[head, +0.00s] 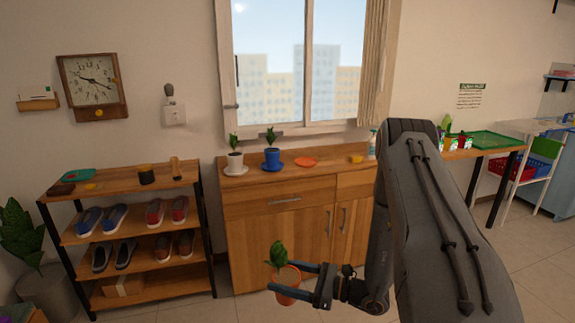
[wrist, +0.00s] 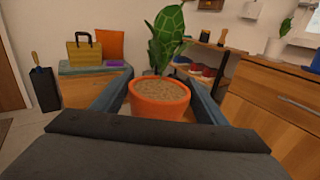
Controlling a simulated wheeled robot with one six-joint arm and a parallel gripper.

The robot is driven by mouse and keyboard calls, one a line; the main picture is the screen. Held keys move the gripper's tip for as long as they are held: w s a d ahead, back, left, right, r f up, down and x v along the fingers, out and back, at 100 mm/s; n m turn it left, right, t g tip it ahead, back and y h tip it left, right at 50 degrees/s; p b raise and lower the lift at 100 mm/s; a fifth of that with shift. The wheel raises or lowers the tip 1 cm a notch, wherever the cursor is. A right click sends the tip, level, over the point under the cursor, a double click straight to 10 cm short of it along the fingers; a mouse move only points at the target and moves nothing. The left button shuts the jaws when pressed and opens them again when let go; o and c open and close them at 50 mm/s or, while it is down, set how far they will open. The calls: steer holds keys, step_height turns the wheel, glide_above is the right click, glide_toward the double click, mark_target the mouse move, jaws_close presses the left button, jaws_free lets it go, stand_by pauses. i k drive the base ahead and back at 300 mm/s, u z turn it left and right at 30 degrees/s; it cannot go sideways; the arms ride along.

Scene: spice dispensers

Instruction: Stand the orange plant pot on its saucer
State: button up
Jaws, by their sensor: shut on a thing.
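The orange plant pot (head: 286,285) with a green leafy plant is held upright between the fingers of my gripper (head: 296,281), in front of the cabinet and below its top. In the wrist view the pot (wrist: 160,100) sits between the two fingers (wrist: 160,98), with brown soil inside. An orange saucer (head: 306,162) lies empty on the cabinet top (head: 340,170), right of the blue pot. The pot is apart from the saucer, lower and nearer to me.
A white pot (head: 235,164) and a blue pot (head: 272,159) stand on saucers left of the orange saucer. A yellow object (head: 355,158) and a bottle (head: 372,143) are to its right. A shoe rack (head: 150,190) stands left of the cabinet.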

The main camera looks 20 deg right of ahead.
mark_target(305, 163)
steer(key=u, duration=0.7)
steer(key=i, duration=1)
steer(key=z, duration=0.1)
